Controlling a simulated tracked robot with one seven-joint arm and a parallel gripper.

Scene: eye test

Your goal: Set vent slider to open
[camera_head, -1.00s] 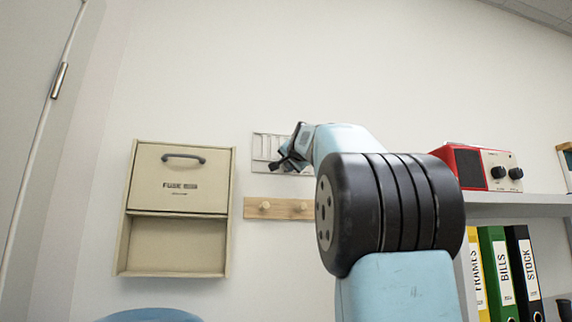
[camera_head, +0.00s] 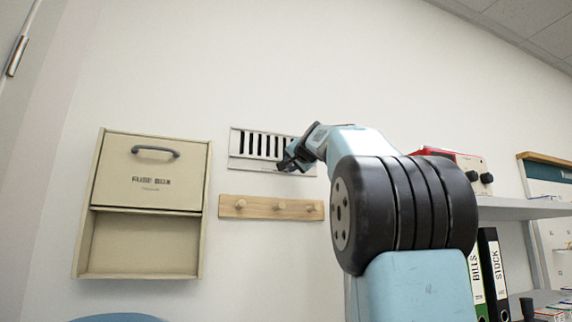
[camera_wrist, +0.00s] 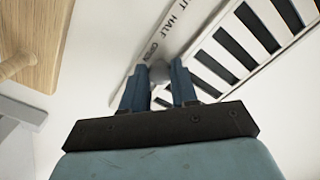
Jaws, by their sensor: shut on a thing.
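The vent (camera_head: 238,162) is a pale metal grille on the wall, with dark gaps showing between its slats. It also shows in the wrist view (camera_wrist: 212,62), where a strip beside the slots carries lettering that includes "HALF" and, partly legible, "OPEN". The slider knob (camera_wrist: 160,72) is a small grey piece at the "OPEN" end of the lettering. My gripper (camera_wrist: 159,84) is shut on the knob, one blue finger on each side. In the head view my gripper (camera_head: 285,165) is at the vent's lower right part and hides some of it.
A wooden peg rail (camera_head: 260,208) is on the wall just below the vent. A beige fuse box (camera_head: 150,185) hangs to the left. At right, a shelf (camera_head: 520,208) holds a red and white device (camera_head: 465,165), with binders (camera_head: 490,265) below. The wall above is clear.

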